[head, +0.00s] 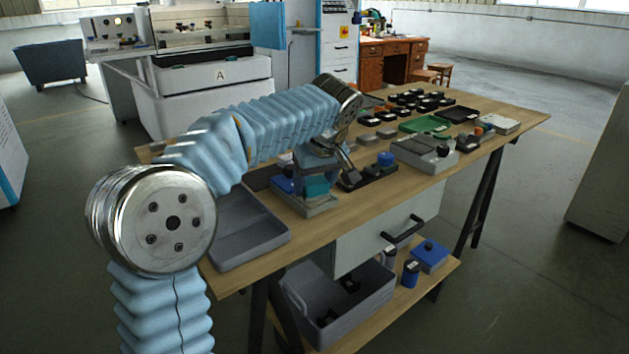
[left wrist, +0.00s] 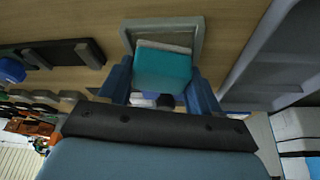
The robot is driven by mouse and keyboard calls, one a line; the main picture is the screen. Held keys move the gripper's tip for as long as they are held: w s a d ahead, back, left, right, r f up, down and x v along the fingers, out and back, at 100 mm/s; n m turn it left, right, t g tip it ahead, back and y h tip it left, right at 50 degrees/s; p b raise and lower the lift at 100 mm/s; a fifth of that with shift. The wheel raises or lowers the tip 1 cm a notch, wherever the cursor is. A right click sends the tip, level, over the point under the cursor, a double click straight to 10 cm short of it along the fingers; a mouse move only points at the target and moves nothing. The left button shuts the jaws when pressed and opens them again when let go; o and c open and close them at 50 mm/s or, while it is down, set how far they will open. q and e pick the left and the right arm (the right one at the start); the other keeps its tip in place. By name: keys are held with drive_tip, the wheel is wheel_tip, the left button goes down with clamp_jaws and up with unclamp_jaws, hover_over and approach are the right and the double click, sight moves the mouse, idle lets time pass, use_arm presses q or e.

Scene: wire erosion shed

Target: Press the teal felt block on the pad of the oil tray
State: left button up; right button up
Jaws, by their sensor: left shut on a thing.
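The teal felt block (head: 317,187) is between the blue fingers of my left gripper (head: 313,180). In the left wrist view the block (left wrist: 162,72) is gripped from both sides, with a pale strip along its far edge. The small grey oil tray (head: 322,209) lies on the bench directly under the block. Its raised rim (left wrist: 199,42) surrounds the block's far end in the left wrist view. The block hides most of the tray's pad, and I cannot tell whether they touch. My right gripper is not in view.
A large grey divided tray (head: 262,243) stands left of the oil tray on the wooden bench. A dark holder with a blue knob (head: 385,158) and a grey box (head: 420,153) stand to the right. Several small dark parts and a green tray (head: 425,125) lie farther back.

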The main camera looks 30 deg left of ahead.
use_arm(q)
drive_tip(key=shift+f+b, duration=0.35)
drive_tip(key=shift+f, duration=0.2)
idle(1.4)
wheel_tip(320, 180, up, 3)
drive_tip(key=p, duration=0.2)
drive_tip(key=shift+p, duration=0.3)
wheel_tip(320, 180, up, 2)
drive_tip(key=shift+r+p, duration=0.1)
drive_tip(key=shift+p, duration=0.55)
drive_tip(key=shift+r, duration=1)
